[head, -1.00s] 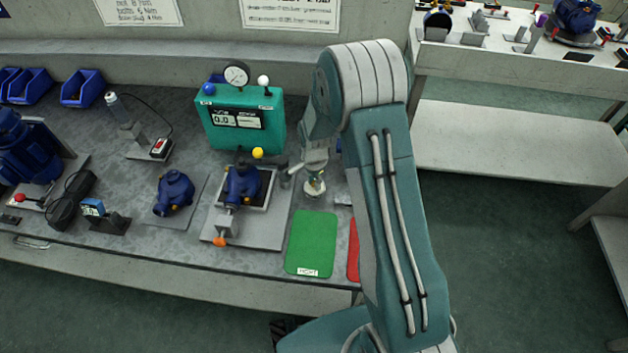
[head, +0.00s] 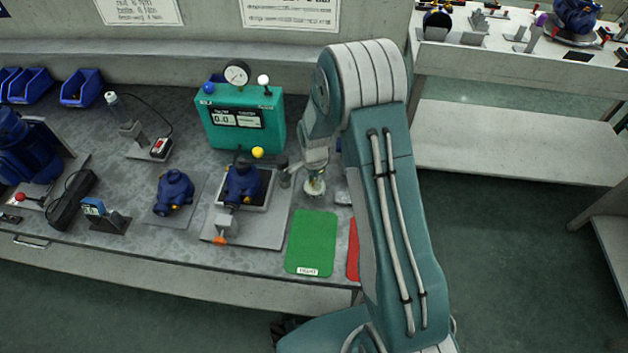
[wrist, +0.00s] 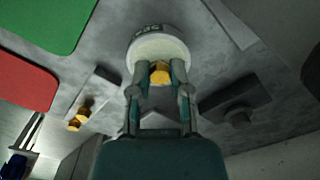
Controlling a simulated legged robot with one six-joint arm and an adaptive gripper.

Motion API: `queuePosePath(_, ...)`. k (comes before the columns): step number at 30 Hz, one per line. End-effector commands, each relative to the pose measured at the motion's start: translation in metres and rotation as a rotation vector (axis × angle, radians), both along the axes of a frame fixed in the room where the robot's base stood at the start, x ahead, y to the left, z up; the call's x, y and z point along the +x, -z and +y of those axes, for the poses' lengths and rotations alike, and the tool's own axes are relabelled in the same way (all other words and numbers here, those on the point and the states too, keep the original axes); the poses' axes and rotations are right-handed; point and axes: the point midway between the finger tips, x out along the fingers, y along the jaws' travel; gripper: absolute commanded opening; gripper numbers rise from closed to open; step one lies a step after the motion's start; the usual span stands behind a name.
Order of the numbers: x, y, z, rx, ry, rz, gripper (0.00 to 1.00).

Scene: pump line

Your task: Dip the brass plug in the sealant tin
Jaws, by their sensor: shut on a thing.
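My gripper (wrist: 160,82) points down and is shut on the brass plug (wrist: 160,72), which shows as a yellow piece between the fingertips. The sealant tin (wrist: 160,48), round and grey-white with a pale inside and dark lettering on its side, is directly beyond the plug in the wrist view. The plug and fingertips overlap the tin's opening; I cannot tell whether the plug touches the sealant. In the head view my gripper (head: 314,172) is over the tin (head: 315,188) beside the green mat, and the plug cannot be made out.
A green mat (head: 312,243) and a red mat (head: 353,250) lie near the bench front. Other brass fittings (wrist: 80,118) sit on a small grey holder. A teal test box (head: 240,120) with a gauge and a blue pump in a fixture (head: 242,185) stand to the left.

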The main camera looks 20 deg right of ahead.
Motion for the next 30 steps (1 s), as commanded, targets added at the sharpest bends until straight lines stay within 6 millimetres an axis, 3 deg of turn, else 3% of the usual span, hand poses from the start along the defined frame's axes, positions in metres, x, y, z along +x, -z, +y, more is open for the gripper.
queuePosePath(30,0.000,-0.067,0.000,0.000,0.000,0.000,0.00)
